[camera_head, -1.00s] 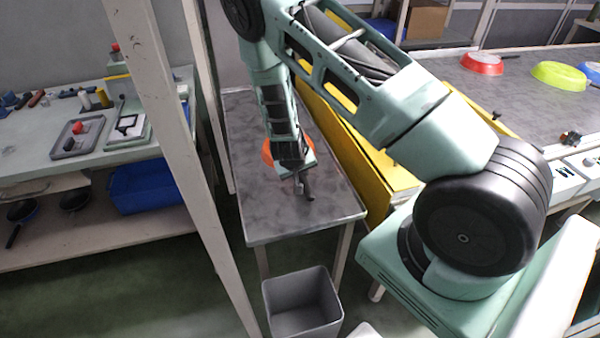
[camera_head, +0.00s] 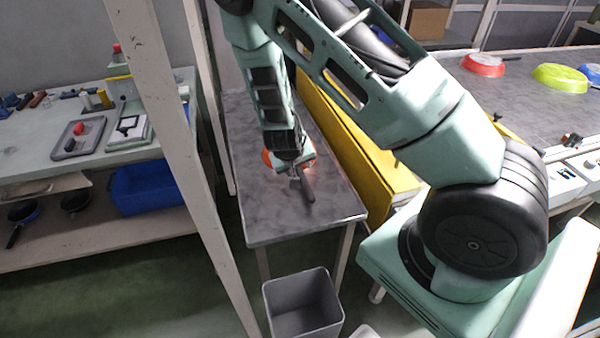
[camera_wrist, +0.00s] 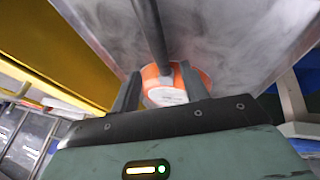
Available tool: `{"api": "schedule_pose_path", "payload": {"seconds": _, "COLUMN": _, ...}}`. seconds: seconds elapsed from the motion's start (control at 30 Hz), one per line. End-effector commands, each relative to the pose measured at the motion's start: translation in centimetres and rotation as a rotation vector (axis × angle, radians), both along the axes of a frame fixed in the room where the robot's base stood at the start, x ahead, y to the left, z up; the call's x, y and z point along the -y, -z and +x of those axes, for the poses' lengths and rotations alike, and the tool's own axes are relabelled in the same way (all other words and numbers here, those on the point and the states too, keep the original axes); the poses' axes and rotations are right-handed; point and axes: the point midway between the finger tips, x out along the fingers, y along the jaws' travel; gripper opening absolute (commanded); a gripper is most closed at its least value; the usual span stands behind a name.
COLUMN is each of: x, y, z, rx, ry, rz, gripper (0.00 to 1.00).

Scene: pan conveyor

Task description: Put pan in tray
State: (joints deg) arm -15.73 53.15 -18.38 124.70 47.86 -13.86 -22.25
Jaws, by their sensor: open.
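An orange pan (camera_head: 266,157) with a dark handle (camera_head: 309,192) lies on the grey metal table, mostly hidden by my arm in the head view. My gripper (camera_head: 296,171) is open, low over the pan at its handle side. In the wrist view, the gripper's two fingers (camera_wrist: 159,88) stand apart, with the orange pan (camera_wrist: 164,90) seen between and beyond them. The dark handle (camera_wrist: 151,38) runs up past the gap between the fingers; I cannot tell if they touch it. A flat grey tray (camera_head: 78,138) lies on the left workbench.
The grey table (camera_head: 280,222) is clear around the pan. A yellow panel (camera_head: 350,145) borders its right side. A grey bin (camera_head: 303,304) stands on the floor in front. A white post (camera_head: 165,110) rises at left.

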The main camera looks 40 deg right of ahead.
Motion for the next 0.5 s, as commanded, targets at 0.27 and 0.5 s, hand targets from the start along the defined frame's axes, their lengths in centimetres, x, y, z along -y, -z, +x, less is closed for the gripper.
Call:
{"api": "schedule_pose_path", "payload": {"seconds": 0.27, "x": -1.8, "y": -4.0, "z": -1.1, "rx": 0.000, "ry": -0.003, "rz": -0.001, "gripper": 0.45}}
{"api": "schedule_pose_path", "payload": {"seconds": 0.5, "x": -2.1, "y": -4.8, "z": -1.4, "rx": 0.000, "ry": 0.000, "rz": 0.000, "gripper": 0.45}}
